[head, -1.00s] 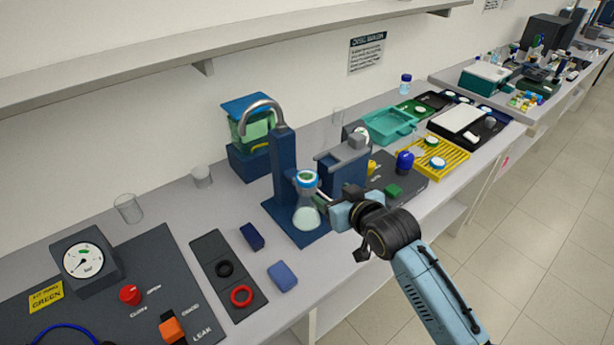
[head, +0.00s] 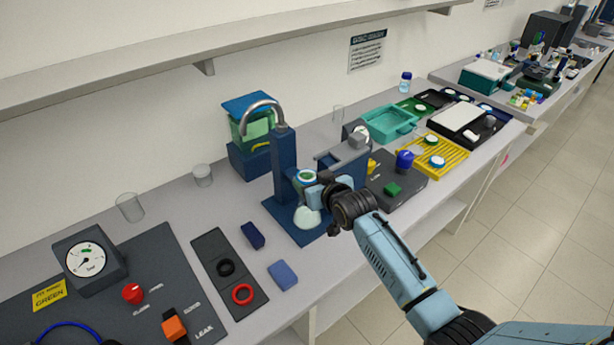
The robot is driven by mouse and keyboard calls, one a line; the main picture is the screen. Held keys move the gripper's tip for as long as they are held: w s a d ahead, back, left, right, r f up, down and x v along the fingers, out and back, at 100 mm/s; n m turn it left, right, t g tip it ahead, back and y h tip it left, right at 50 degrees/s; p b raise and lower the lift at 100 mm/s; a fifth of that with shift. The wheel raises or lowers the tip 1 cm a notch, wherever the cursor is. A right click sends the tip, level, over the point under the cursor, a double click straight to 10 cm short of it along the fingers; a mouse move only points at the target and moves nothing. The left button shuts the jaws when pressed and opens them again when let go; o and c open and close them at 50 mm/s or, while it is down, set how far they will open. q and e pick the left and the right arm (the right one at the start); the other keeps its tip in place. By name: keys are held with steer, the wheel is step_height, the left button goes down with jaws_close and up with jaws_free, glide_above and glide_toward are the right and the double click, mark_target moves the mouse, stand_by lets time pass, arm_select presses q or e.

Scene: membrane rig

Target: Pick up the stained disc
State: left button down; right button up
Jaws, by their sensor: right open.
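A glass flask (head: 307,218) with pale contents stands on the blue stand base (head: 279,224). On its top sits a round holder (head: 305,176) with a blue-green rim and a pale round face. I cannot make out a stain on it, so I cannot tell for sure whether this is the stained disc. My right gripper (head: 314,191) is open at the right side of this holder, its fingers partly hiding the flask neck. I cannot tell whether they touch. My left gripper is not in view.
A blue post with a curved grey pipe (head: 263,104) rises just behind the flask. A blue block with a grey top (head: 343,155) stands close right. A dark mat with rings (head: 228,273) lies front left.

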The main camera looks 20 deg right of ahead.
steer(key=shift+w+f, duration=0.1)
steer(key=shift+w, duration=0.2)
steer(key=shift+a, duration=0.1)
steer(key=shift+c, duration=0.4)
steer(key=c, duration=0.6)
